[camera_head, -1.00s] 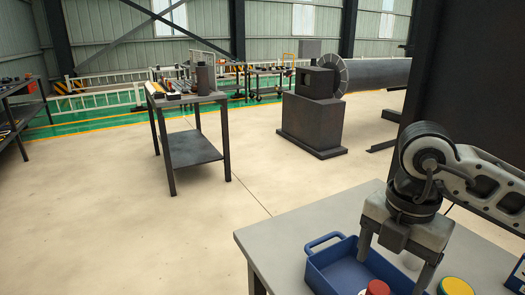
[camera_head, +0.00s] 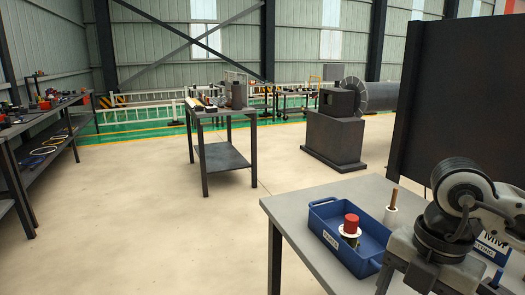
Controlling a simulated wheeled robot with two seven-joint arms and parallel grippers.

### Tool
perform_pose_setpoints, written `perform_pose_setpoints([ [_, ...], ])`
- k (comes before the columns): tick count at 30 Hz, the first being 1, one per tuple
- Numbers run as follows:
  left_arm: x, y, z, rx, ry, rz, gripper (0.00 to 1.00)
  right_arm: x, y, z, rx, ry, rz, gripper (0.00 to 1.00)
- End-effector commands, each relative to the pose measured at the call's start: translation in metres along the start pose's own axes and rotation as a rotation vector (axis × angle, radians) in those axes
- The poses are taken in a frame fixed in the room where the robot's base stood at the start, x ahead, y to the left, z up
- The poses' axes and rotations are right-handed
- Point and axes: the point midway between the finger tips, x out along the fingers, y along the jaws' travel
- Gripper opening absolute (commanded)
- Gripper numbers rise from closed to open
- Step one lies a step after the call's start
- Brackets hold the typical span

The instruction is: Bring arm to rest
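My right gripper (camera_head: 438,284) hangs at the lower right, over the near part of the grey table (camera_head: 290,208). Its two fingers stand wide apart, with nothing visible between them. The fingertips are partly cut off by the bottom edge. Its arm comes in from the right edge. It is to the right of a blue tray (camera_head: 322,240) and overlaps the tray's near right corner in the picture. My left gripper is not in view.
In the tray stands a red-topped piece (camera_head: 351,223) with a white ring. A white cylinder with a brown rod (camera_head: 391,210) stands behind it. A blue labelled box (camera_head: 492,248) is at right. A dark panel (camera_head: 460,100) rises behind the table.

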Motion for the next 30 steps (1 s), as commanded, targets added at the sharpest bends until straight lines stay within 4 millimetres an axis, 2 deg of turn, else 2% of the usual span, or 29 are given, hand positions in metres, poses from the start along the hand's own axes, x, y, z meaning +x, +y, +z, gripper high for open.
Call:
perform_pose_setpoints([
  [8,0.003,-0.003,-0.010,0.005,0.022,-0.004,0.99,0.027,0.022,-0.070,-0.214,0.326,0.114,0.77],
  [13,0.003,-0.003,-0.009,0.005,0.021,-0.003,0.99,0.032,0.038,-0.132,-0.345,0.630,0.274,0.77],
  [16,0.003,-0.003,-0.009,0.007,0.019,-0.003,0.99,0.021,0.051,-0.177,-0.392,0.886,0.456,0.77],
  [18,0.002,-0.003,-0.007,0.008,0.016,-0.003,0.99,0.003,0.064,-0.203,-0.370,1.085,0.646,0.77],
  [20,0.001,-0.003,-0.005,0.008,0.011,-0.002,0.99,-0.015,0.078,-0.213,-0.288,1.243,0.845,0.77],
  [21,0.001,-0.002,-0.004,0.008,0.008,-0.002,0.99,-0.026,0.088,-0.211,-0.199,1.324,0.982,0.77],
  [23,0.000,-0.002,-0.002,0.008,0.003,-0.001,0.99,-0.036,0.102,-0.197,-0.018,1.398,1.178,0.77],
  [25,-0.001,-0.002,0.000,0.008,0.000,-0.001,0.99,-0.031,0.116,-0.166,0.255,1.411,1.369,0.77],
  [26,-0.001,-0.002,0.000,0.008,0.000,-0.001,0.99,-0.023,0.119,-0.150,0.387,1.393,1.432,0.77],
  [28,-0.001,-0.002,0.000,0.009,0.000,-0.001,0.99,0.011,0.120,-0.112,0.717,1.295,1.523,0.77],
  [30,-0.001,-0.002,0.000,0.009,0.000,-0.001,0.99,0.056,0.110,-0.083,1.003,1.161,1.528,0.77],
])
